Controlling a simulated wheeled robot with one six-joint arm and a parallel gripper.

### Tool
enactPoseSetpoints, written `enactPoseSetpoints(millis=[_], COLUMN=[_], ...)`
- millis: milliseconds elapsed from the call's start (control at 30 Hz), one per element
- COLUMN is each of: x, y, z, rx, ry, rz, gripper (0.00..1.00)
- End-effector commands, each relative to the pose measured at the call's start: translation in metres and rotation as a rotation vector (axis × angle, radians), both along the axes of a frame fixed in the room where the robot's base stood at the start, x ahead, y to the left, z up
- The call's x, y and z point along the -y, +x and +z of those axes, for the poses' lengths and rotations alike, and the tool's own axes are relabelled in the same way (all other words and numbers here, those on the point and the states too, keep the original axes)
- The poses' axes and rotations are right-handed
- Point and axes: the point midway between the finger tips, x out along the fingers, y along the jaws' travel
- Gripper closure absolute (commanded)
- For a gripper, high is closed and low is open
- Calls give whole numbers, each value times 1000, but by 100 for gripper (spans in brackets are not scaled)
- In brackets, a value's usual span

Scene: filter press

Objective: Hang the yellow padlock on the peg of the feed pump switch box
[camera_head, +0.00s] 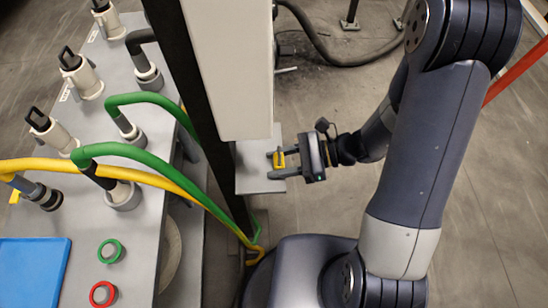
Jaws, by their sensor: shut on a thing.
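My gripper (278,163) is in the middle of the camera_head view, pointing left. The yellow padlock (281,160) is held between its two fingers, which are shut on it. The gripper and padlock are over a small grey plate (256,181) beside a dark upright post. Whether the padlock touches the plate I cannot tell. A tall pale box (230,65) stands on the post just above and left of the gripper. Whether it is the feed pump switch box I cannot tell; no peg is visible from here.
Green (150,160) and yellow hoses loop toward the post. Bare floor (330,215) lies right of the plate.

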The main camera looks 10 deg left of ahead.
Motion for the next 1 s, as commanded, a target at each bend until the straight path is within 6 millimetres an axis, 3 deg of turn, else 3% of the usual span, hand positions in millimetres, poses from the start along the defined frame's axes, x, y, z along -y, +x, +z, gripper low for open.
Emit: enactPoseSetpoints(millis=[700, 1000], x=[46, 48], y=[11, 11], z=[33, 33], rx=[1, 0], ry=[-1, 0], rz=[-1, 0], gripper=[80, 80])
